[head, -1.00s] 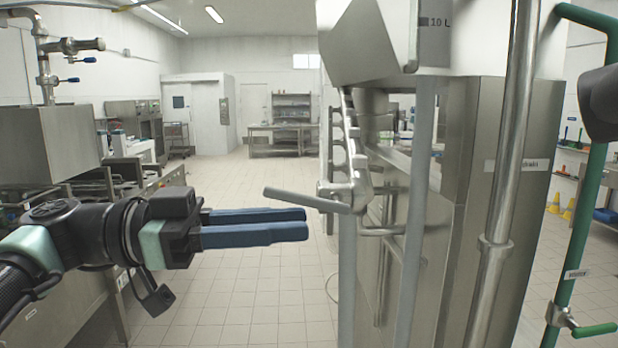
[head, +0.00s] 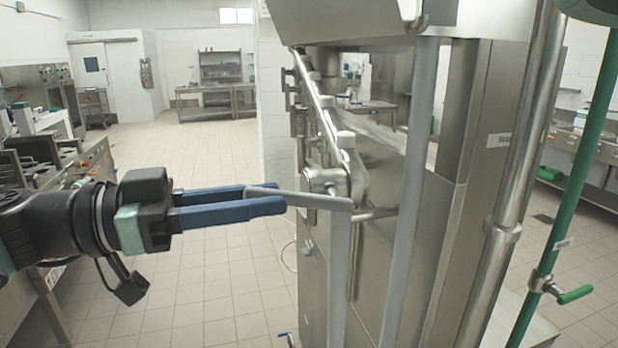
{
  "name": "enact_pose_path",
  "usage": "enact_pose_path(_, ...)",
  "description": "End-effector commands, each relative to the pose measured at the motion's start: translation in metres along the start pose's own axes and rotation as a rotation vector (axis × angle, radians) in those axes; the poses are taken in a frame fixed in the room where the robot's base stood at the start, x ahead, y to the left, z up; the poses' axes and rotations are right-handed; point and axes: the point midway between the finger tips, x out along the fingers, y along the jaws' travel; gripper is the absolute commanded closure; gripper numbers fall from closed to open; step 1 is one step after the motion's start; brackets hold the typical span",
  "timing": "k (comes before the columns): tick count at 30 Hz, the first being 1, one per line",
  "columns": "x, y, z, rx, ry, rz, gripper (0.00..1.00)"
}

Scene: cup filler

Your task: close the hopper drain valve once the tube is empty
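The hopper (head: 350,18) is the steel body at the top, cut off by the frame. Below it, a sloping metal piece (head: 322,110) leads down to a valve fitting (head: 325,180). My gripper (head: 281,196) has two blue fingers pointing right. They are apart, and the lever's left end lies between them in this view; I cannot tell whether they touch it. I see no liquid, and the tube's contents cannot be made out.
A green pipe (head: 577,190) with a green-handled valve (head: 572,295) is further right. The tiled floor (head: 190,290) beyond my gripper is clear.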

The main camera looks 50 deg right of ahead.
Motion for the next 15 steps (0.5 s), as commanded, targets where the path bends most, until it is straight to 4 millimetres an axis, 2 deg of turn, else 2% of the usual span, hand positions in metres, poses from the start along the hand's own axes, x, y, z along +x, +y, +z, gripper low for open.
enact_pose_path(1, 0.012, 0.001, -0.004, -0.002, -0.001, 0.005, 0.72)
enact_pose_path(6, 0.04, 0.001, -0.003, -0.001, 0.001, 0.002, 0.72)
enact_pose_path(10, 0.054, 0.0, -0.002, 0.0, 0.001, 0.001, 0.72)
enact_pose_path(15, 0.06, 0.0, 0.0, 0.0, 0.001, 0.0, 0.72)
